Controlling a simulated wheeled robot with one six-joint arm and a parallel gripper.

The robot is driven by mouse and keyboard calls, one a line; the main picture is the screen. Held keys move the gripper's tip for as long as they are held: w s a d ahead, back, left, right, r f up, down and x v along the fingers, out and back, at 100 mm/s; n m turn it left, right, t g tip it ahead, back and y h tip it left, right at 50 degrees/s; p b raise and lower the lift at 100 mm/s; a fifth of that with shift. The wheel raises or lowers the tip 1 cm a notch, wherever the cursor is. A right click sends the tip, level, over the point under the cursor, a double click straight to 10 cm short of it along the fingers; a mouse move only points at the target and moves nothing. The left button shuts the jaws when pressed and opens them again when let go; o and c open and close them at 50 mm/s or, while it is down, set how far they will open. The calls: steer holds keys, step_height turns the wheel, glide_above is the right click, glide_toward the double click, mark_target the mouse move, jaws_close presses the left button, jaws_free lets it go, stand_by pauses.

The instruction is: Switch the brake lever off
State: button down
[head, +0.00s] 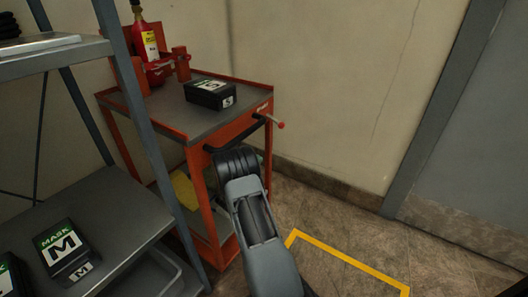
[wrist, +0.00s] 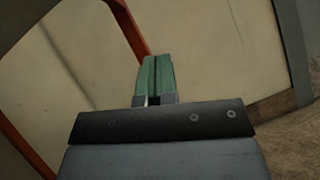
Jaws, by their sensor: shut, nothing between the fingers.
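The brake lever (head: 271,119) is a short pale rod with a red knob at its end. It sticks out to the right from the right end of the orange cart (head: 185,128), just below the top. My gripper (wrist: 156,78) shows in the wrist view with its green fingers shut together and nothing between them. In the head view my arm reaches up to the cart's right side, below the lever, and the fingertips are hidden behind my own wrist. The lever does not show in the wrist view, so I cannot tell the exact gap.
A black box (head: 210,94) and a red bottle (head: 150,45) in a holder stand on the cart. A dark handle bar (head: 237,137) runs along its right end. A grey shelf (head: 120,205) with mask boxes is at left. Yellow-marked floor (head: 345,258) is open at right.

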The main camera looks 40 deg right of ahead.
mark_target(275, 120)
steer(key=s+a+r+b+x, duration=0.1)
steer(key=r+b+x, duration=0.1)
steer(key=x, duration=0.9)
steer(key=shift+r+b, duration=0.3)
steer(key=shift+b, duration=0.6)
steer(key=shift+d, duration=0.1)
